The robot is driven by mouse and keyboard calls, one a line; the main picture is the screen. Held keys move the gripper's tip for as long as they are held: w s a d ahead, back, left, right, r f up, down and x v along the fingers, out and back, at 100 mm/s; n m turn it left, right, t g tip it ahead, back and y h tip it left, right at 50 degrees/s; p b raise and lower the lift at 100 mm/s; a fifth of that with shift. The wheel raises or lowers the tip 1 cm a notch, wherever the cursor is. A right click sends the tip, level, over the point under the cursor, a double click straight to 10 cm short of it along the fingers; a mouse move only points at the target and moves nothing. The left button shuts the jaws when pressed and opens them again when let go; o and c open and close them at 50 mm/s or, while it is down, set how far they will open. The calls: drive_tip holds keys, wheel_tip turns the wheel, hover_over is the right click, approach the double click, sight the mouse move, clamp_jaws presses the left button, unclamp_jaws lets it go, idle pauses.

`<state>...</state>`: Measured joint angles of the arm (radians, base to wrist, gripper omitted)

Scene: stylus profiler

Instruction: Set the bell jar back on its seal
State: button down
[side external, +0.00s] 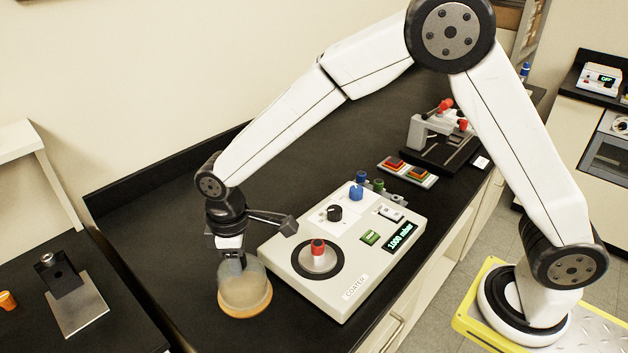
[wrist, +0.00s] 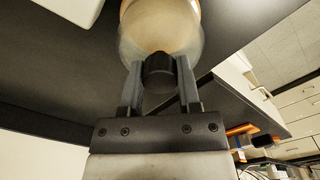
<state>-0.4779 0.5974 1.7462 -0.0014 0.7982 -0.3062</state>
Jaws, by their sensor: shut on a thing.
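The bell jar (side external: 245,290) is a cloudy, translucent dome with an orange-tan bottom rim, upright to the left of the coater. My gripper (side external: 236,262) is above it, shut on its black top knob. In the wrist view the gripper (wrist: 159,76) has one finger on each side of the black knob (wrist: 158,70), and the jar (wrist: 160,30) extends beyond it. I cannot tell whether the jar's rim touches the bench. The seal, a black ring (side external: 297,265) on the coater's top, is uncovered, with a small red-topped piece (side external: 318,247) at its middle.
The pale coater (side external: 345,283) has a blue knob (side external: 356,193), a black knob, a green button and a display reading 1000 mbar. Behind it are a tray of coloured pieces (side external: 408,171) and a small instrument (side external: 440,135). Bare black bench (side external: 150,235) lies to the left.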

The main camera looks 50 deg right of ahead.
wheel_tip(320, 180, up, 2)
drive_tip(key=shift+r, duration=0.15)
drive_tip(key=s+d+r, duration=0.5)
drive_tip(key=s+r, duration=0.4)
drive_tip(key=s, duration=0.4)
drive_tip(key=shift+d+r, duration=0.15)
drive_tip(key=shift+r, duration=0.15)
drive_tip(key=c, duration=0.9)
unclamp_jaws()
clamp_jaws()
drive_tip(key=shift+w+d, duration=0.1)
drive_tip(key=shift+w, duration=0.05)
